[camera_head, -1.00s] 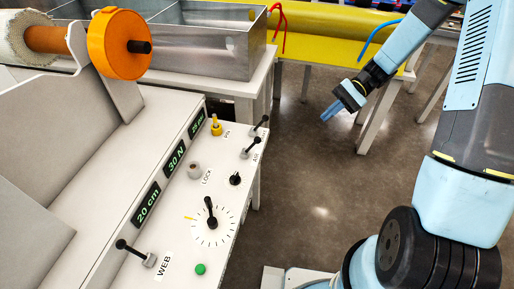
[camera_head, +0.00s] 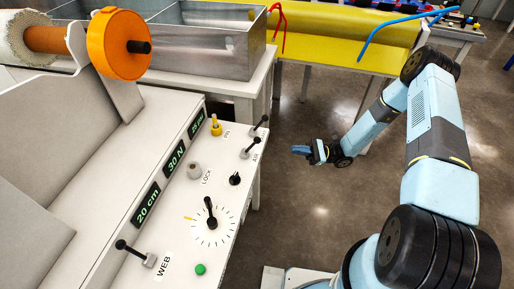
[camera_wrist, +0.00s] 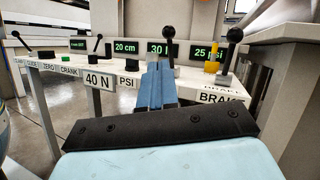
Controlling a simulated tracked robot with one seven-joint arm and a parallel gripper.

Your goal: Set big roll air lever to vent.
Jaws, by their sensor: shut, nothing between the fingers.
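Two black-knobbed levers stand at the right end of the white control panel in the head view. The nearer lever (camera_head: 251,147) has a partly readable label beside it that seems to start with "AI"; the farther one (camera_head: 260,125) stands behind it. My gripper (camera_head: 300,149) is shut and empty, to the right of the nearer lever and apart from it, fingers pointing left. In the wrist view my blue fingers (camera_wrist: 158,85) point at the panel's edge. One lever (camera_wrist: 168,35) rises beyond them, its base hidden. The other lever (camera_wrist: 234,37) stands right, above a "BRAKE" label.
The panel also carries a yellow knob (camera_head: 215,126), a dial pointer (camera_head: 210,213), a green button (camera_head: 200,269) and a web lever (camera_head: 135,254). Displays read 20 cm, 30 N and 25 psi. A metal bath (camera_head: 205,50) stands behind. Open floor lies right of the panel.

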